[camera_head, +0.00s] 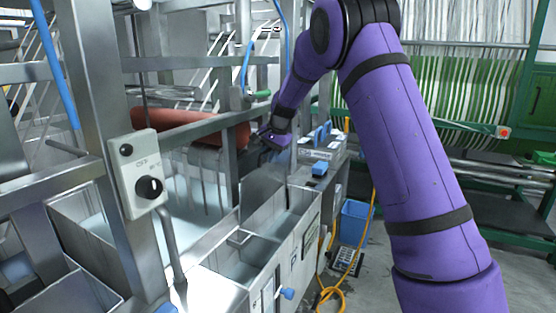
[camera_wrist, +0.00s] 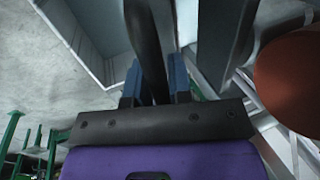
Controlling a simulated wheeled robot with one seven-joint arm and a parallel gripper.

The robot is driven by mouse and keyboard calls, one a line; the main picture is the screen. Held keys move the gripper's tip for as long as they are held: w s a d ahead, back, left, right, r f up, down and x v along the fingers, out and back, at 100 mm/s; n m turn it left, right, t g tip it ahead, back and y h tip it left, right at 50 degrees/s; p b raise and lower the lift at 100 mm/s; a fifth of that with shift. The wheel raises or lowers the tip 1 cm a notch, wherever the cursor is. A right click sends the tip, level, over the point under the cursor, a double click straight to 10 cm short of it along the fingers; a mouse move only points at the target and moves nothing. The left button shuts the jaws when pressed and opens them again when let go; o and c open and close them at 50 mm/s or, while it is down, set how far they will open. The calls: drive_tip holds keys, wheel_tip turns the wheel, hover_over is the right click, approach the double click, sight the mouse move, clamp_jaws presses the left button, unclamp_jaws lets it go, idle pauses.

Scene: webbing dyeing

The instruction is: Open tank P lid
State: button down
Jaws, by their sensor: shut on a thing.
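My gripper (camera_wrist: 155,85) has blue fingers and is shut on a dark bar (camera_wrist: 147,45) that runs up and away between them in the wrist view. I cannot tell whether this bar is the handle of the lid of tank P. In the head view my gripper (camera_head: 270,138) is at the far part of the row of open metal tanks (camera_head: 250,245), just right of a red-brown roller (camera_head: 190,128). A grey panel (camera_head: 262,185) stands steeply below my gripper.
A grey control box (camera_head: 139,172) with a black knob is on a near post at left. Blue clips and a blue block (camera_head: 320,168) sit on the ledge at right. A blue bin (camera_head: 354,222) and a yellow hose (camera_head: 370,225) are on the floor.

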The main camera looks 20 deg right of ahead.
drive_tip(key=shift+w+a, duration=0.6)
drive_tip(key=c, duration=1.1)
unclamp_jaws()
drive_tip(key=shift+w, duration=0.1)
drive_tip(key=v, duration=1)
drive_tip(key=shift+r, duration=0.4)
